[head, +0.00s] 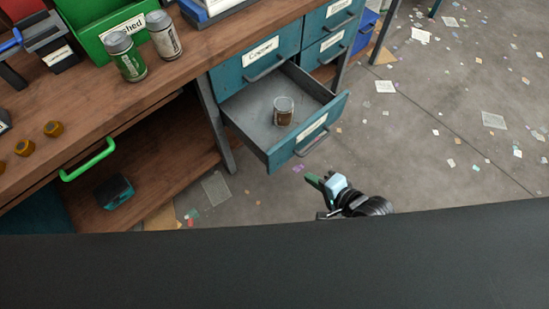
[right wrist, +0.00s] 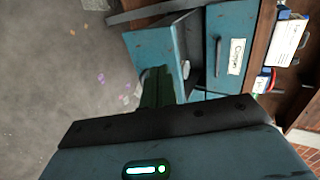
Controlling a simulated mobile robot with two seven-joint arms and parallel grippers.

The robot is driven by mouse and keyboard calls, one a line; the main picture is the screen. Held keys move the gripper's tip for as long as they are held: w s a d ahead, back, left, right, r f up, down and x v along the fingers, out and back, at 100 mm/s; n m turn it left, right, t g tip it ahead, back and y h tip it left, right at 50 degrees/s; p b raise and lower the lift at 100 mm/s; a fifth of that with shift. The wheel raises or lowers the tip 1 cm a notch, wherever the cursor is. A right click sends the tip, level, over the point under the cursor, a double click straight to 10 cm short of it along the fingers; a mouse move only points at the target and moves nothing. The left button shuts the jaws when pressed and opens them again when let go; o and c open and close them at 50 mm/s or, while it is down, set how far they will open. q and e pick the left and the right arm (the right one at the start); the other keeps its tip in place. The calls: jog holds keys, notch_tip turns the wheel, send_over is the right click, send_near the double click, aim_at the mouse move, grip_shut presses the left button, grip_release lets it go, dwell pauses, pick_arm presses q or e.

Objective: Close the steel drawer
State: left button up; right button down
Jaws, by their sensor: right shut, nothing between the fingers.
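The open drawer (head: 325,119) is teal with a grey inside and is pulled well out below the drawer labelled Copper. Its own front label is too small to read, so I cannot confirm that it says steel. A small brown-labelled jar (head: 284,111) stands inside it. My right gripper (head: 314,180) is shut and empty, in front of and below the drawer front, apart from it in the head view. In the right wrist view its green fingers (right wrist: 156,87) point toward the open drawer (right wrist: 150,48). My left gripper is not in view.
The closed Copper drawer (head: 256,57) is above. A wooden workbench (head: 75,95) at left carries a green bin (head: 100,22), two cans (head: 126,58) and several brass rings (head: 53,128). The floor (head: 440,150) at right is open, with scattered paper scraps.

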jog(key=b, duration=0.2)
send_near(274, 153)
jog(key=x, duration=0.5)
jog(key=shift+f, duration=0.45)
jog(key=shift+w+a, duration=0.35)
jog(key=shift+w, duration=0.15)
